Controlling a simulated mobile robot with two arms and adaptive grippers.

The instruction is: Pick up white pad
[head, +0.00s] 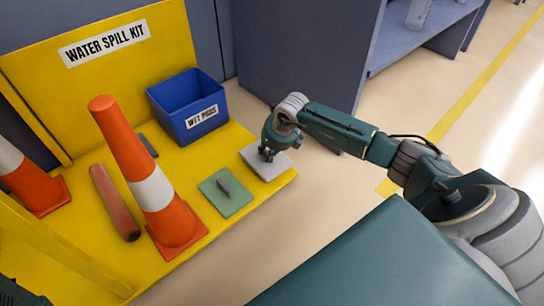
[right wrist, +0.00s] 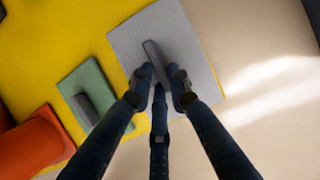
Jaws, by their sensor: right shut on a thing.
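The white pad (head: 277,168) is a flat, pale grey-white square on the right corner of the yellow platform in the head view. It also shows in the right wrist view (right wrist: 195,50), with a grey raised grip bar (right wrist: 153,54) on top. My right gripper (head: 266,154) is over the pad. In the right wrist view its fingers (right wrist: 160,84) are shut on the pad's grip bar. I cannot tell whether the pad is resting on the platform or slightly raised. My left gripper is not in view.
A green pad (head: 232,198) with a dark grip lies left of the white pad. A blue bin (head: 181,105), orange cones (head: 118,140) and a reddish roll (head: 113,200) stand or lie on the yellow platform (head: 185,262). A dark cabinet (head: 290,60) rises behind. Floor at right is open.

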